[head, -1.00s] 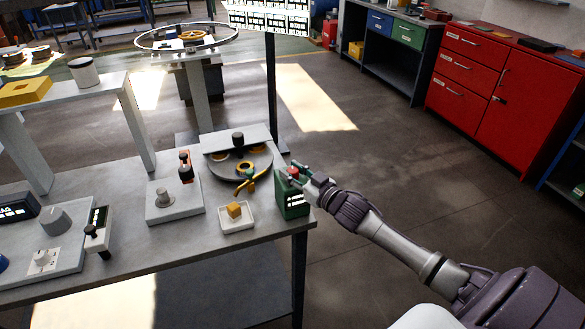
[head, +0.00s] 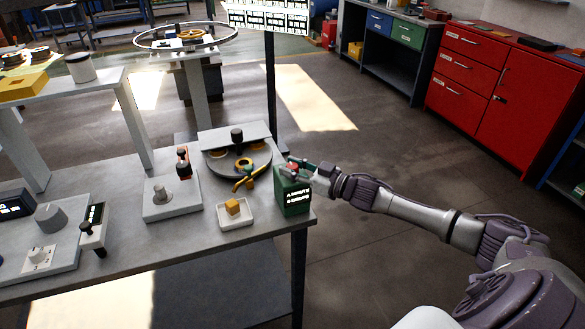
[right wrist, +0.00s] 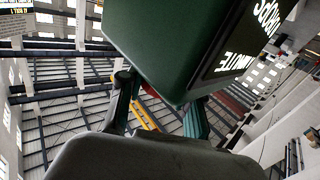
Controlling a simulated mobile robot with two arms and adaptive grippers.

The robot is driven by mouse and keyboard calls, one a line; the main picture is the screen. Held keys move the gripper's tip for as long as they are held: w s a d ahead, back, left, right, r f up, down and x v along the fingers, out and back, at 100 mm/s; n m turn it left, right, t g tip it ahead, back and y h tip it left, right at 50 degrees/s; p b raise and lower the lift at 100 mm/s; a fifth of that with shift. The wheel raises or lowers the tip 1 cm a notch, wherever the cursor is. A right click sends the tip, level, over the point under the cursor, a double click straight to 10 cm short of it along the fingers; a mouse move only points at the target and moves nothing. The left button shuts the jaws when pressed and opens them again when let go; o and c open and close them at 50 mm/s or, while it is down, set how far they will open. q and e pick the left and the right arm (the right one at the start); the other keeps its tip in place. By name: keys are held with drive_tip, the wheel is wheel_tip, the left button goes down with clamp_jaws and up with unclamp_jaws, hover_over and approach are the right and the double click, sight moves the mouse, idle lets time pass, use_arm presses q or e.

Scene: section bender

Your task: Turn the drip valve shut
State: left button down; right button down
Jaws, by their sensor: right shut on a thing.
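A green box (head: 292,200) with lit white lettering on its front stands at the right end of the grey bench. A small red knob (head: 293,167), which I take to be the drip valve, sits on its top. My right gripper (head: 296,166) reaches it from the right and is shut on the red knob, with the fingers at its sides. In the right wrist view the green box (right wrist: 175,45) fills the upper middle, and the fingers (right wrist: 160,108) reach up to it. A bit of red shows between them; the knob is mostly hidden there. My left gripper is out of view.
Further left stand a lever box and a control panel. Open floor lies right of the bench.

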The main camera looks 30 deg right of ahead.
drive_tip(key=c, duration=0.7)
unclamp_jaws()
drive_tip(key=shift+c, duration=0.2)
drive_tip(key=shift+s+d, duration=0.2)
drive_tip(key=shift+s, duration=0.2)
drive_tip(key=v, duration=1.1)
drive_tip(key=shift+d, duration=0.1)
